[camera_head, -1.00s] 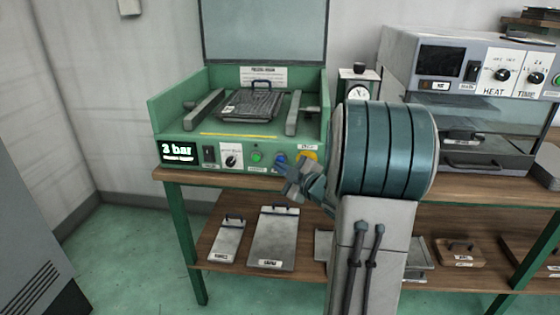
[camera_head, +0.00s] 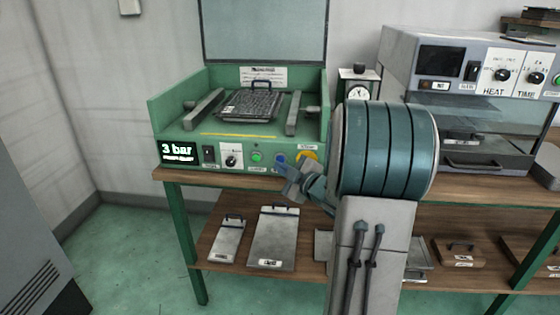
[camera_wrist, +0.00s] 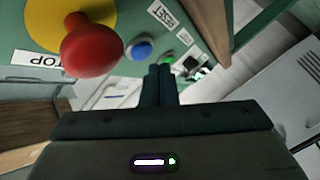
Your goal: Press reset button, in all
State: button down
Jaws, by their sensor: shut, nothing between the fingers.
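The reset button is a round blue button (camera_wrist: 139,48) on the green front panel, with a white RESET label (camera_wrist: 164,12) near it. In the head view the blue button (camera_head: 280,158) shows on the front of the green machine (camera_head: 198,148), just above my fingers. My gripper (camera_wrist: 160,70) is shut and empty, its two fingertips together. In the wrist view the tips lie below and to the right of the blue button, apart from it in the picture. The head view also shows my gripper (camera_head: 290,177) in front of the panel's lower edge.
A red mushroom stop button (camera_wrist: 90,45) on a yellow plate (camera_wrist: 45,18) stands out close by. A green button (camera_head: 257,157), a knob (camera_head: 231,161) and a "3 bar" display (camera_head: 178,152) line the panel. The wooden bench (camera_head: 225,178) lies below.

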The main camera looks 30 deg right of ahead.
jog(key=shift+w+d, duration=0.1)
jog(key=shift+w+d, duration=0.2)
jog(key=shift+w, duration=0.05)
jog(key=shift+w+d, duration=0.25)
jog(key=shift+w, duration=0.2)
dwell(0.9)
jog(key=shift+s, duration=0.1)
jog(key=shift+s+a+b, duration=0.45)
jog(key=shift+s+a, duration=0.05)
jog(key=shift+s, duration=0.2)
jog(key=s+a, duration=0.1)
jog(key=s, duration=0.1)
jog(key=s+a+b, duration=0.1)
jog(key=s, duration=0.1)
jog(key=shift+a, duration=0.4)
dwell(0.8)
